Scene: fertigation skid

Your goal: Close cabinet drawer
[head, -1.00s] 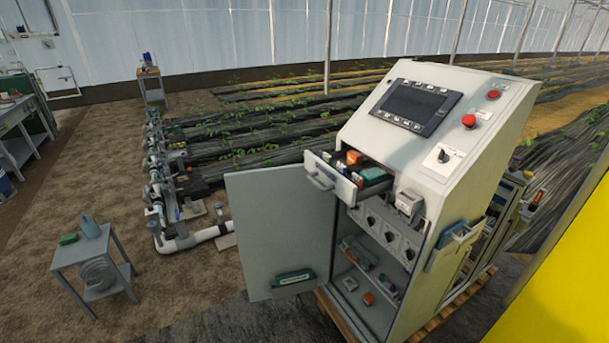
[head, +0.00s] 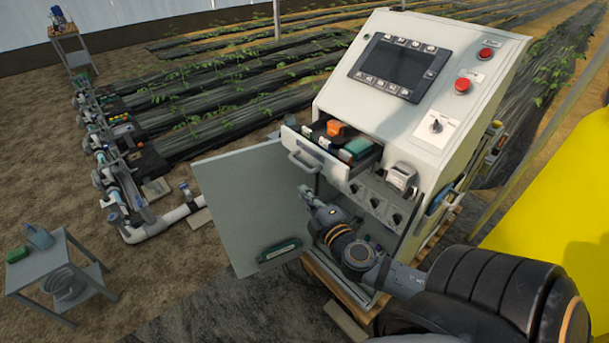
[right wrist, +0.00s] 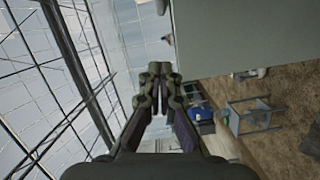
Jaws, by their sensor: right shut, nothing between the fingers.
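The cabinet drawer (head: 316,156) is pulled out from the front of the light grey control cabinet (head: 374,118). It has a bar handle on its front, and orange and green items lie inside. My right gripper (head: 306,192) is in front of the cabinet, below the drawer front and beside the open door. It points up and to the left and looks apart from the drawer. In the right wrist view its fingers (right wrist: 158,72) are together with nothing between them. My left gripper is not in view.
The cabinet door (head: 240,205) stands open to the left of my right arm. My arm hides much of the lower compartment. A small grey table (head: 60,262) stands at the far left, and white pipework (head: 165,228) runs along the ground behind the door.

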